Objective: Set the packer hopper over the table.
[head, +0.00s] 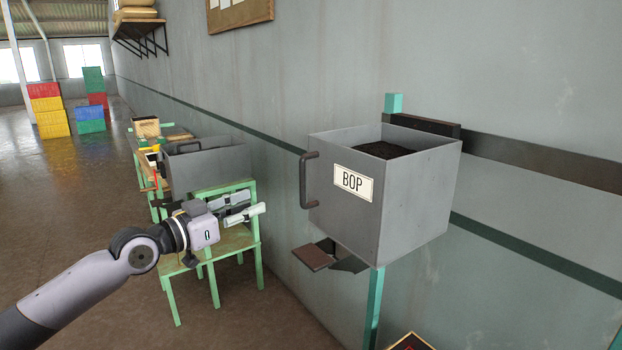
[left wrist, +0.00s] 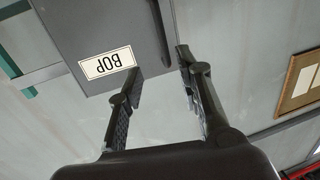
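A grey open-topped hopper (head: 420,200) labelled "BOP" hangs at the wall in front of a dark horizontal rail (head: 545,162). Dark material shows inside it. A dark bar handle (head: 305,180) stands out from its labelled face, and a brown plate (head: 315,256) sits beneath it. My left gripper (head: 256,204) is open and empty, left of the handle and apart from it. In the left wrist view the handle (left wrist: 159,30) appears beyond the gap between the fingers. The green table (head: 232,240) stands at left, behind my left gripper. My right gripper is not in view.
Another grey box (head: 208,168) stands by the green table. A teal post (head: 374,305) is below the hopper, and a dark panel (head: 410,343) shows at the bottom edge. Coloured crates (head: 48,110) stand far back. The floor at left is clear.

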